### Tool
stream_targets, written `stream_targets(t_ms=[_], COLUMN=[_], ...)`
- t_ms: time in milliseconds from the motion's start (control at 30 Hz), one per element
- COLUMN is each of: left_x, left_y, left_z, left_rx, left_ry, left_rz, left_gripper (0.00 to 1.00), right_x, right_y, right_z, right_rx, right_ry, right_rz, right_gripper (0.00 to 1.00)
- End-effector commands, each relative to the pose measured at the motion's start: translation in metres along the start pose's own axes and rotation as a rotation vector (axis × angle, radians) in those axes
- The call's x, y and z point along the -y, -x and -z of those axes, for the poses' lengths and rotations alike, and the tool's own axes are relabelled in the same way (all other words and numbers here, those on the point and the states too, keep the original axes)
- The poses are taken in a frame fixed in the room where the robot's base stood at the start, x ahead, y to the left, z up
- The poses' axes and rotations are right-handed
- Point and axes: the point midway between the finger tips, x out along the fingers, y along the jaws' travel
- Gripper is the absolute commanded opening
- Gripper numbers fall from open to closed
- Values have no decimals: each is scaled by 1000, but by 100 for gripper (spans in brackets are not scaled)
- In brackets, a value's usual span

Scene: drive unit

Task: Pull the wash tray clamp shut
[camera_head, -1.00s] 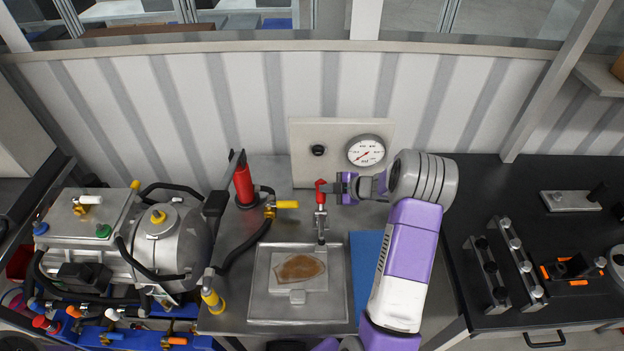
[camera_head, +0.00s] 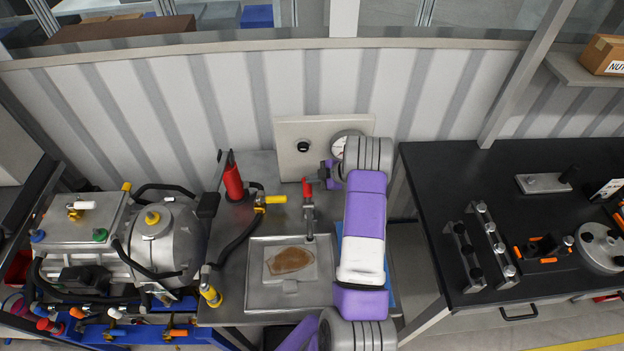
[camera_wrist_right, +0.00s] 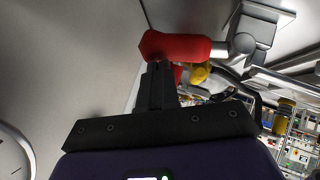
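The wash tray clamp (camera_head: 309,212) has a metal body and a red handle (camera_head: 307,187) that stands up at the tray's back edge. The metal wash tray (camera_head: 262,298) holds a raised plate with a brown stain. My right gripper (camera_head: 326,173) is just right of the red handle. In the right wrist view my right gripper's dark fingers (camera_wrist_right: 157,85) are together, with their tips at or just short of the red handle (camera_wrist_right: 175,46). I see nothing gripped between them, and contact is unclear. My left gripper is not in view.
A white panel with a knob (camera_head: 303,146) and a gauge (camera_head: 340,143), partly hidden by my right arm, stands behind the clamp. A red bottle (camera_head: 233,181) and a yellow-handled valve (camera_head: 272,200) are left of it. A black workbench (camera_head: 430,185) is at right.

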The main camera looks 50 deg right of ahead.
Motion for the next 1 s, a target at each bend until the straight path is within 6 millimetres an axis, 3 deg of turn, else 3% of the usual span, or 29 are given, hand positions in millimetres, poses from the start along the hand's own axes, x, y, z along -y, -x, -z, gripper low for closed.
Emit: stream_targets(t_ms=[633, 933, 1000], left_x=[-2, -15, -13], left_y=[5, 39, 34], left_z=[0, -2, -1], left_rx=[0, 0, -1], left_ry=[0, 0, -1], left_rz=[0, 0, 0], left_gripper=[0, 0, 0], right_x=[-2, -14, -15], right_y=[2, 26, 40], right_z=[4, 37, 33], right_rx=[0, -4, 0], right_ry=[1, 7, 10], right_rz=[1, 3, -1], right_gripper=[0, 0, 0])
